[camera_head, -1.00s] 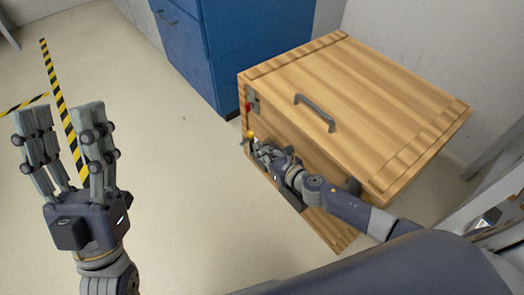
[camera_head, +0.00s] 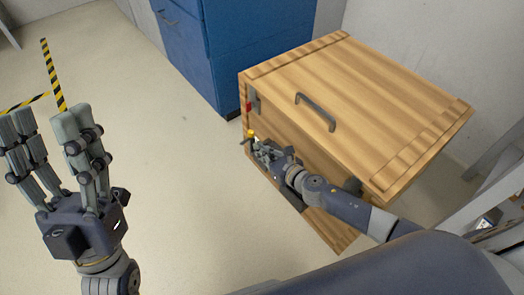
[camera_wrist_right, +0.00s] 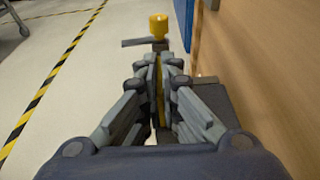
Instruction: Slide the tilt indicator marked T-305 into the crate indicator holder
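My right gripper (camera_head: 258,150) is beside the front face of the wooden crate (camera_head: 352,100), low near its left corner. In the right wrist view its fingers (camera_wrist_right: 158,68) are closed together on a small yellow and grey piece (camera_wrist_right: 158,26), apparently the tilt indicator. Its yellow knob and grey crosspiece stick out past the fingertips, and a yellow strip shows between the fingers. No marking is legible. A grey bracket with a red part (camera_head: 250,103) sits at the crate's upper left corner; I cannot tell whether it is the holder. My left gripper (camera_head: 45,120) is open and empty, away from the crate.
A blue cabinet (camera_head: 245,45) stands behind the crate. The crate's top has a grey handle (camera_head: 316,111). Black-and-yellow tape (camera_head: 53,78) marks the floor. The floor between my left gripper and the crate is clear.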

